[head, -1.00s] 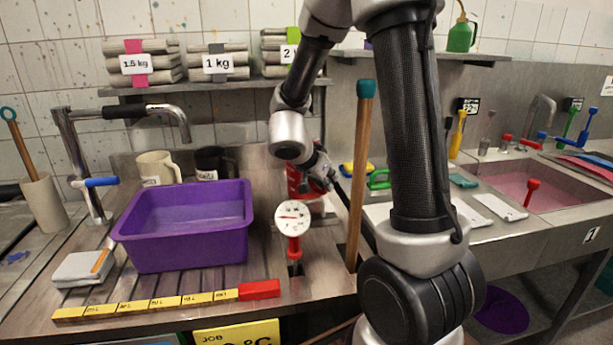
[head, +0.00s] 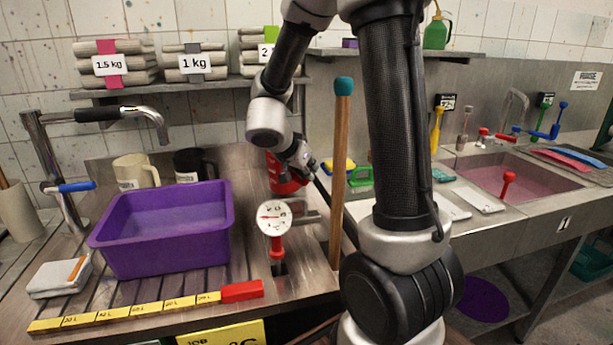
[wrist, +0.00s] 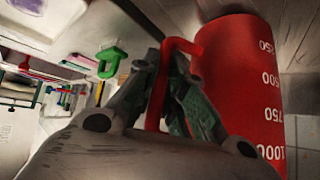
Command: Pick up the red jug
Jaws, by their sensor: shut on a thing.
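The red jug (head: 281,180) is above the steel counter in the head view, behind the round dial and partly hidden by my gripper (head: 302,174). In the wrist view the jug (wrist: 240,75) fills the right side, with white volume marks down its wall. Its thin red handle (wrist: 184,45) runs down between the fingers of my gripper (wrist: 165,85). The gripper is shut on that handle. The jug's base is hard to make out behind the dial, so I cannot tell surely whether it touches the counter.
A purple tub (head: 160,250) stands left of the jug. A white dial on a red stem (head: 274,218) stands in front of it. A wooden pole with a teal top (head: 341,150) rises close on the right. Two mugs, one cream (head: 135,171), one black (head: 190,163), stand behind the tub.

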